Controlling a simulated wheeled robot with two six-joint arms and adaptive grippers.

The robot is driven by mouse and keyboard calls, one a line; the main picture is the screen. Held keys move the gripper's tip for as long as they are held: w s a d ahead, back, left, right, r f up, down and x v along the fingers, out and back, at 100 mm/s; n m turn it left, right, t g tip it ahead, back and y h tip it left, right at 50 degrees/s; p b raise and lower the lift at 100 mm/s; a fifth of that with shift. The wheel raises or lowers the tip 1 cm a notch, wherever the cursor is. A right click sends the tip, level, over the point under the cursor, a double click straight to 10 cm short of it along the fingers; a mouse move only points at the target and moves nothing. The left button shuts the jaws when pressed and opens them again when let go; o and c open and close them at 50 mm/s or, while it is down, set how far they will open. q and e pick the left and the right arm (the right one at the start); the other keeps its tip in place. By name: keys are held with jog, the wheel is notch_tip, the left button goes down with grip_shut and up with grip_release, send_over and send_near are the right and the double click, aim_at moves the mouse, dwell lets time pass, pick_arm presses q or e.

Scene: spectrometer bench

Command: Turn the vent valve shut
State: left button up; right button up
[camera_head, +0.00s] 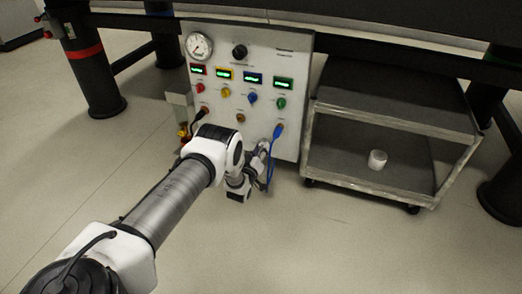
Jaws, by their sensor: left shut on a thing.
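The grey-white instrument panel (292,62) stands upright under the bench. My left arm reaches in from the lower left, and my left gripper (262,152) is at the lower right part of the panel, close beside a hanging blue cable (274,160). The gripper is small here and partly hidden by my own wrist. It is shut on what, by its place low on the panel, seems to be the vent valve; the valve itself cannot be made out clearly. My right gripper is not in view.
The panel carries a round gauge (199,46), a black knob (240,52), lit displays and coloured knobs. A small red and yellow fitting (183,132) sits at its left. The front floor is clear.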

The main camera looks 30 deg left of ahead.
pick_arm(q)
jog(key=n+b, duration=0.1)
jog(key=n, duration=1)
jog(key=shift+a+f, duration=0.1)
jog(key=shift+f, duration=0.05)
dwell(0.5)
jog(key=o, duration=1.2)
jog(key=shift+c, duration=0.2)
jog(key=shift+s, duration=0.1)
jog(key=v, duration=1.1)
jog(key=shift+s, duration=0.4)
